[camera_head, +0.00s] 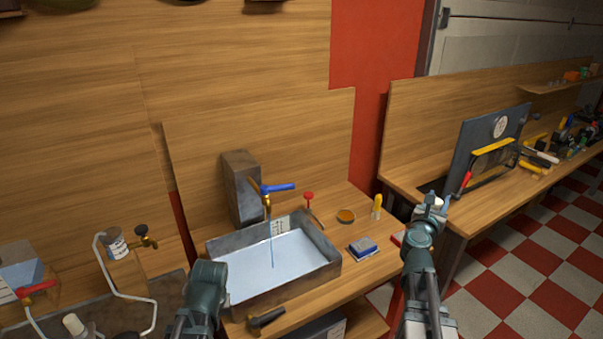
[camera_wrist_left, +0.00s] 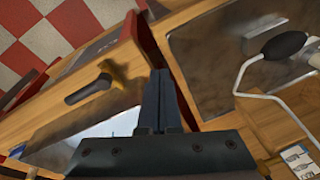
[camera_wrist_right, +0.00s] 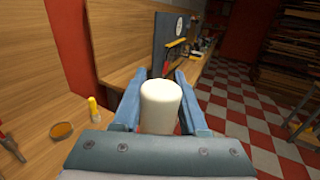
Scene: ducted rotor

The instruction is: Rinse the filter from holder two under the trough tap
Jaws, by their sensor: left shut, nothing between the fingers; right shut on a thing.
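My right gripper (camera_head: 436,207) is shut on a white, round-ended cylinder, which looks like the filter (camera_wrist_right: 160,105). It holds it up to the right of the trough, away from the tap. The tap with a blue lever (camera_head: 277,188) is above the grey trough (camera_head: 328,262), and a thin stream of water (camera_head: 271,242) falls from it into the trough. My left gripper (camera_wrist_left: 160,98) is shut and empty near the trough's front left; its fingers are hard to make out in the head view. I cannot tell which holder is holder two.
A blue sponge-like block (camera_head: 362,246), an orange round dish (camera_head: 346,216) and a yellow-topped bottle (camera_head: 377,206) stand right of the trough. A second bench (camera_head: 410,187) with tools stands at right, past a gap.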

